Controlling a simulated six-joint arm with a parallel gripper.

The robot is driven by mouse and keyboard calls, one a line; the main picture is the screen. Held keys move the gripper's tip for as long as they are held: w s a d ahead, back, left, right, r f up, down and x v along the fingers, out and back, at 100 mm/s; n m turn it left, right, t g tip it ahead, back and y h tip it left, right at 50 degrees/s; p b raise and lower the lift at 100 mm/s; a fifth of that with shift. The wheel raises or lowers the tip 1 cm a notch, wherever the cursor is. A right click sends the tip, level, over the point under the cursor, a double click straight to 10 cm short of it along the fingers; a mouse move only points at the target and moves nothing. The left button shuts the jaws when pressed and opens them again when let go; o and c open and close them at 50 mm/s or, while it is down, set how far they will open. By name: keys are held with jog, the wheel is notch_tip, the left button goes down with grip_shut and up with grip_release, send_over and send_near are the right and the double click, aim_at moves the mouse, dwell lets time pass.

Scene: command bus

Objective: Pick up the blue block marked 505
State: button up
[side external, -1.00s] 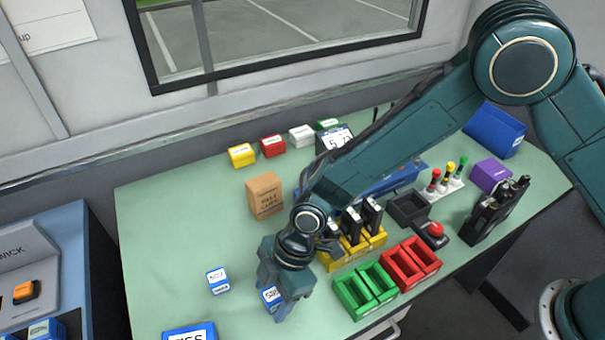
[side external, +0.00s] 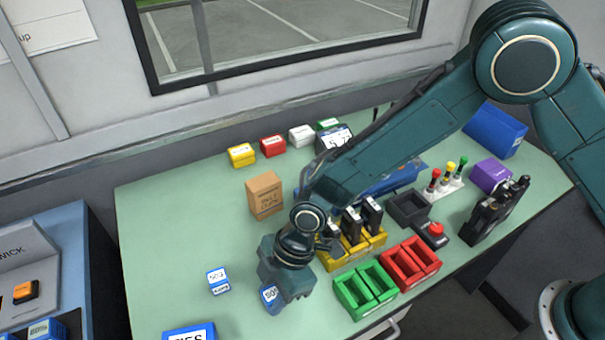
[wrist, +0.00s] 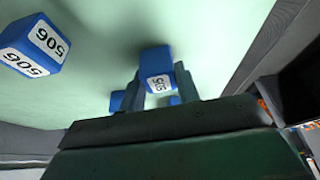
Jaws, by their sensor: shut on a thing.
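The blue block marked 505 (wrist: 155,62) sits between the two fingers of my gripper (wrist: 158,84) in the wrist view, its white label facing the camera. My gripper is shut on it. In the side view the block (side external: 270,297) shows at the left of my gripper (side external: 280,298), partly hidden by the fingers, and looks tilted. I cannot tell whether it is clear of the bench. A second blue block, marked 506 (wrist: 36,46), stands apart to the left in the wrist view. It also shows left of my gripper in the side view (side external: 218,281).
Green bins (side external: 366,290), red bins (side external: 411,264) and yellow holders (side external: 350,253) stand right of my gripper. A brown carton (side external: 265,195) is behind. A blue box (side external: 189,335) lies at the front left. The green bench (side external: 165,255) is clear at left.

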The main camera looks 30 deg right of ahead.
aim_at(272, 293)
notch_tip(272, 293, up, 20)
dwell(0.6)
jog(key=shift+f, duration=0.1)
jog(key=shift+w, duration=0.1)
dwell(0.4)
